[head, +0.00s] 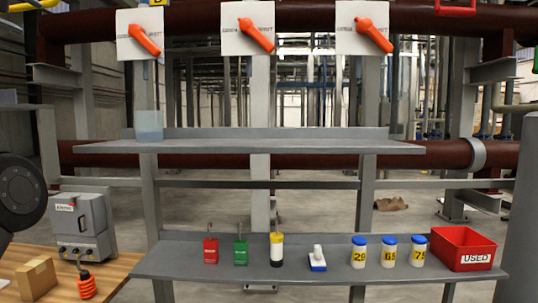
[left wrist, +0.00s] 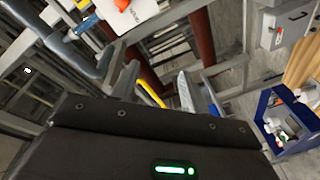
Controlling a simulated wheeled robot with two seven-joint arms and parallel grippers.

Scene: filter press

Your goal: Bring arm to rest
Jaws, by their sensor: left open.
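My left arm's dark rounded link (head: 18,192) shows at the left edge of the head view, beside the wooden table. The left gripper's fingers do not show in the head view. In the left wrist view, the dark gripper body with a green light fills the lower part. The left gripper (left wrist: 155,86) shows just past the body's upper edge; it is open, with nothing seen held in it. My right arm and gripper are in neither view.
A grey two-level shelf (head: 250,148) stands ahead, with locks, jars and a red bin (head: 463,248) on its lower board. The wooden table (head: 65,278) at left bears a grey box (head: 80,225) and a carton (head: 37,276). A blue crate (left wrist: 262,103) shows in the wrist view.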

